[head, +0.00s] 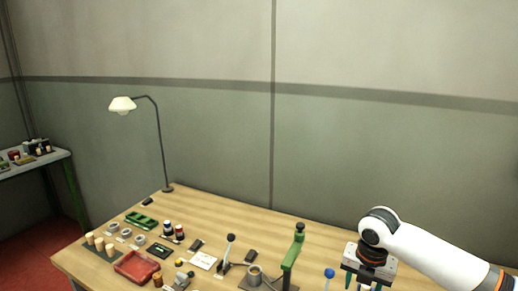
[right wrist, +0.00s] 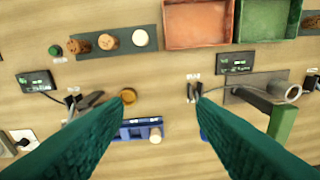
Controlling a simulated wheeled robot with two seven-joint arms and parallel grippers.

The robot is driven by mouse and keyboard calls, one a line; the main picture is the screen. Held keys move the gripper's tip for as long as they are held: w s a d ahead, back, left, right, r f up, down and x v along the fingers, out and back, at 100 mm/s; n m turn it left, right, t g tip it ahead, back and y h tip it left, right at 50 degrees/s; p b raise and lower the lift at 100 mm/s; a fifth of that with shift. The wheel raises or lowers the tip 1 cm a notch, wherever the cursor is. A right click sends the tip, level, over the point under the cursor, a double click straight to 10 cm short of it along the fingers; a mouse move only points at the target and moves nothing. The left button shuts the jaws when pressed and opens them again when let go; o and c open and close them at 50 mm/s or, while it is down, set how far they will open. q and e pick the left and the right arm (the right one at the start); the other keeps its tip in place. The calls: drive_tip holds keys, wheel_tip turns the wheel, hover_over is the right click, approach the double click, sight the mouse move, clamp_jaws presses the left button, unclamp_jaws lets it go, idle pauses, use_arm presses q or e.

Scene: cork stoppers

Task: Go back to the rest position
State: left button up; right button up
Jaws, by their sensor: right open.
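My right gripper (head: 363,283) is at the lower right of the head view, above the wooden table (head: 215,215), its fingers cut off by the bottom edge. In the right wrist view the right gripper (right wrist: 160,99) has its two green fingers wide apart with nothing held between them. Below it are a small amber-brown round piece (right wrist: 128,96) and a blue tray (right wrist: 140,130) with a pale cork in it, partly hidden by the fingers. My left gripper is not in view.
A red tray (head: 136,267), a green tray (head: 141,219), light corks (head: 98,243) and a desk lamp (head: 122,104) stand on the left of the table. A green lever press (head: 292,254) and a blue-knobbed lever (head: 329,273) stand left of my right gripper. A wall is behind.

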drive_tip(key=s+a+f+m+t+y, duration=0.1)
drive_tip(key=s+a+f+m+y, duration=0.1)
drive_tip(key=s+a+f+m, duration=0.5)
drive_tip(key=s+a+f+m+y, duration=0.2)
drive_tip(key=s+a+f+m, duration=0.25)
drive_tip(key=s+a, duration=0.4)
drive_tip(key=s+d+f+m+t+h, duration=0.1)
drive_tip(key=s+d+f+m+h, duration=0.15)
drive_tip(key=s+d+m, duration=1.1)
drive_tip(key=s+a+f+m+g+b, duration=0.1)
drive_tip(key=s+f+b, duration=0.15)
drive_tip(key=f, duration=1.45)
drive_tip(key=s+a+f+m+b, duration=0.1)
drive_tip(key=f+b, duration=0.2)
drive_tip(key=f, duration=1.3)
use_arm(q)
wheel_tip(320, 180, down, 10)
drive_tip(key=b, duration=0.4)
use_arm(e)
drive_tip(key=s+d+f+g+h, duration=0.1)
drive_tip(key=s+d+f, duration=0.2)
drive_tip(key=s+f, duration=1.3)
wheel_tip(320, 180, down, 3)
drive_tip(key=shift+r, duration=0.15)
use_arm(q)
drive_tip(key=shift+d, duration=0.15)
